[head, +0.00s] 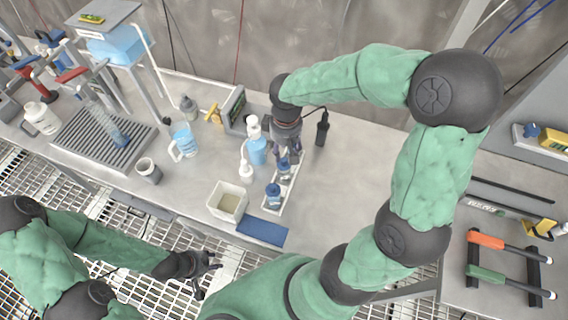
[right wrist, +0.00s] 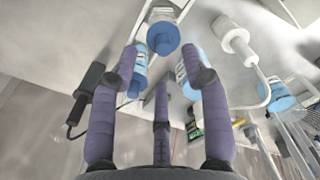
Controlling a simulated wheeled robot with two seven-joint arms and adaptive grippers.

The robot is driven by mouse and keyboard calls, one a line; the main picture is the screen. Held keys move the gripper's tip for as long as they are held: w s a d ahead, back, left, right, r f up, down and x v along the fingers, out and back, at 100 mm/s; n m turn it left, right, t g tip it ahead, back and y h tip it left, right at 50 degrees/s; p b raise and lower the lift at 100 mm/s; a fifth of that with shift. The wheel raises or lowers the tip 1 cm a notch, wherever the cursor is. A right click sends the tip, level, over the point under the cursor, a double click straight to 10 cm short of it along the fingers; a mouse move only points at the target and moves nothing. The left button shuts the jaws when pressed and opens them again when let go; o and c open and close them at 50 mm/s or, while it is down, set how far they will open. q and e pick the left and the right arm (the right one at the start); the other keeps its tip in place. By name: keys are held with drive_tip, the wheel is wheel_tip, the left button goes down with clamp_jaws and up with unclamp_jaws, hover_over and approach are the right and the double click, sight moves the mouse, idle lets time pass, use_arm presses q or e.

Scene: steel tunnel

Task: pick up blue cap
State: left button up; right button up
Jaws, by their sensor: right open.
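Small bottles with blue caps stand on a narrow white tray (head: 291,193). The nearest blue cap (head: 273,188) is clear of the gripper in the head view. In the right wrist view a blue cap (right wrist: 162,38) on a clear bottle lies ahead of the fingertips, centred between them. More blue bottle parts are partly hidden behind the fingers. My right gripper (head: 289,158) is open over the far part of the tray; its purple fingers are spread and empty in the right wrist view (right wrist: 160,70). My left gripper (head: 210,276) is open and empty, off the bench's front edge.
A white squeeze bottle (head: 246,172) and a blue-liquid wash bottle (head: 257,149) stand close left of the right gripper. A white square tub (head: 228,201) and a blue mat (head: 262,231) lie in front. A dark handheld device (head: 322,130) is to the right.

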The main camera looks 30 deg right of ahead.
sight(284, 159)
drive_tip(key=f, duration=0.1)
drive_tip(key=f+b, duration=0.1)
drive_tip(key=f, duration=0.2)
drive_tip(key=shift+w+a+f, duration=0.15)
drive_tip(key=shift+w+f, duration=0.1)
drive_tip(key=shift+f, duration=0.1)
drive_tip(key=c, duration=0.9)
drive_tip(key=shift+c, duration=0.2)
drive_tip(key=shift+r, duration=0.15)
drive_tip(key=shift+r, duration=0.6)
drive_tip(key=shift+a+r+p, duration=0.25)
drive_tip(key=shift+r+p, duration=0.4)
drive_tip(key=shift+r, duration=0.6)
drive_tip(key=a+r+p, duration=0.3)
drive_tip(key=a+r, duration=0.6)
drive_tip(key=a, duration=0.4)
drive_tip(key=shift+s+a, duration=0.2)
drive_tip(key=shift+a, duration=0.1)
